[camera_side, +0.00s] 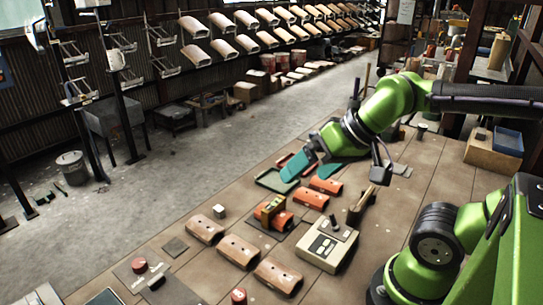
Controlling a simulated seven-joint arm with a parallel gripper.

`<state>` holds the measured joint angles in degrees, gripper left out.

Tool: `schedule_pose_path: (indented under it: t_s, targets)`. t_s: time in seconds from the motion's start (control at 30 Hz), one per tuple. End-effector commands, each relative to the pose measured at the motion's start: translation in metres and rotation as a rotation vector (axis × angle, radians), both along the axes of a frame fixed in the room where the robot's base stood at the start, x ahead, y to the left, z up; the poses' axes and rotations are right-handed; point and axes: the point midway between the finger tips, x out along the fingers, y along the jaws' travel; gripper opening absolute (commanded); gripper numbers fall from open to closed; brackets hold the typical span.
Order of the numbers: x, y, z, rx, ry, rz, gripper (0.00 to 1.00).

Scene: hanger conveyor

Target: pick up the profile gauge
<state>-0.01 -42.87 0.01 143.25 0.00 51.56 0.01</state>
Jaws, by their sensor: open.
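A small tan-and-olive block-like piece (269,210) stands against an orange curved part (281,221) on a dark mat, nearer the camera and lower left of my gripper. It may be the profile gauge, but it is too small to be sure. My gripper is apart from it.
A beige control box (327,245) stands right of the mat. A green-rimmed tray (277,181) lies by my gripper. Hanger racks line the back wall.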

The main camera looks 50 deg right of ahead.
Motion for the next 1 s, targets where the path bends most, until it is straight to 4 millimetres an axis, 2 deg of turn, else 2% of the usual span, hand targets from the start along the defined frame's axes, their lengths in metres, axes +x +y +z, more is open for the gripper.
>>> schedule_pose_path:
  t_s: [0.17, 0.37, 0.5, 0.7, 0.83, 0.9, 1.0]
  targets:
    - [0.012, -0.003, -0.014, 0.002, 0.082, -0.008, 1.0]
    - [0.058, -0.022, -0.032, -0.053, 0.265, 0.023, 1.0]
    - [0.094, -0.042, -0.05, -0.124, 0.397, 0.093, 1.0]
    - [0.132, -0.07, -0.075, -0.219, 0.548, 0.211, 1.0]
    - [0.147, -0.082, -0.071, -0.272, 0.584, 0.293, 1.0]
    - [0.145, -0.083, -0.068, -0.286, 0.587, 0.326, 1.0]
    - [0.143, -0.082, -0.079, -0.285, 0.594, 0.345, 1.0]
